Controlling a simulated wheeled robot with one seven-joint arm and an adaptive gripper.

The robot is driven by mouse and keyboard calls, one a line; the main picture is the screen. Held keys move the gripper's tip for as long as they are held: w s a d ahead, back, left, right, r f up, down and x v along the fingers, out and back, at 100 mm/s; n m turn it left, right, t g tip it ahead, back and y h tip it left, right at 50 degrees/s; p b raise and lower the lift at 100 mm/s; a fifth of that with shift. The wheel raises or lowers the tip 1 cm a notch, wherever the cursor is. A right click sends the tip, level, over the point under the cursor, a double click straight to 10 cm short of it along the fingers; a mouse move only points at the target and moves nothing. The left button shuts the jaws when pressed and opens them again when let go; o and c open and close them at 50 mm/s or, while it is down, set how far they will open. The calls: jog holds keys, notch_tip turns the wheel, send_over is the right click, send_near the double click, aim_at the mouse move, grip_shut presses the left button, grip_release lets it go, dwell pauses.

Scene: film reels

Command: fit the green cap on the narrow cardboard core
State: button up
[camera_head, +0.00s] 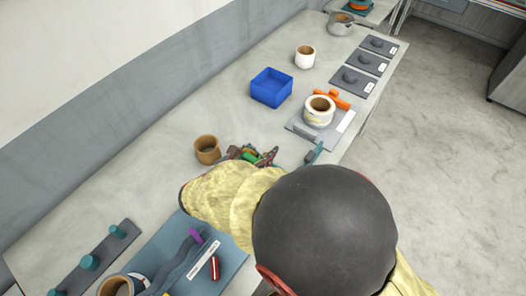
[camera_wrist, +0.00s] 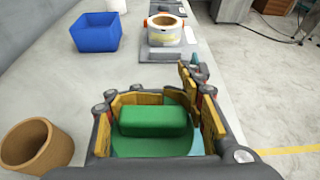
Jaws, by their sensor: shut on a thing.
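A green cap (camera_wrist: 152,122) with a raised block-like grip sits between the fingers of my gripper (camera_wrist: 155,104), which is shut on it. A bit of the cap (camera_head: 249,156) shows in the head view; my arm hides most of it. A bare brown cardboard core (camera_head: 207,149) stands upright on the counter, left of my gripper. It also shows at the lower left of the wrist view (camera_wrist: 37,150), apart from the gripper and open at the top. A second core with a white wrap (camera_head: 319,111) stands on a grey plate ahead. I cannot tell by width which core is the narrow one.
A blue bin (camera_head: 271,88) stands ahead, with a white-sided core (camera_head: 305,58) beyond it. Grey knobbed plates (camera_head: 360,83) line the right edge. A blue mat (camera_head: 228,273) with tools and a peg rack (camera_head: 90,262) are nearer. Counter between cap and bin is clear.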

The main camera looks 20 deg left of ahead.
notch_tip(320, 180, down, 6)
jog(key=b, duration=0.4)
jog(key=shift+b, duration=0.35)
jog(key=shift+s+r+p, duration=0.1)
jog(key=shift+p, duration=0.4)
dwell(1.0)
jog(key=shift+f+b, duration=0.3)
jog(key=shift+f, duration=0.2)
dwell(0.4)
jog(key=o, duration=1.2)
jog(key=shift+p+v, duration=2.85)
jog(key=shift+v, duration=2.65)
jog(key=shift+d+r, duration=0.1)
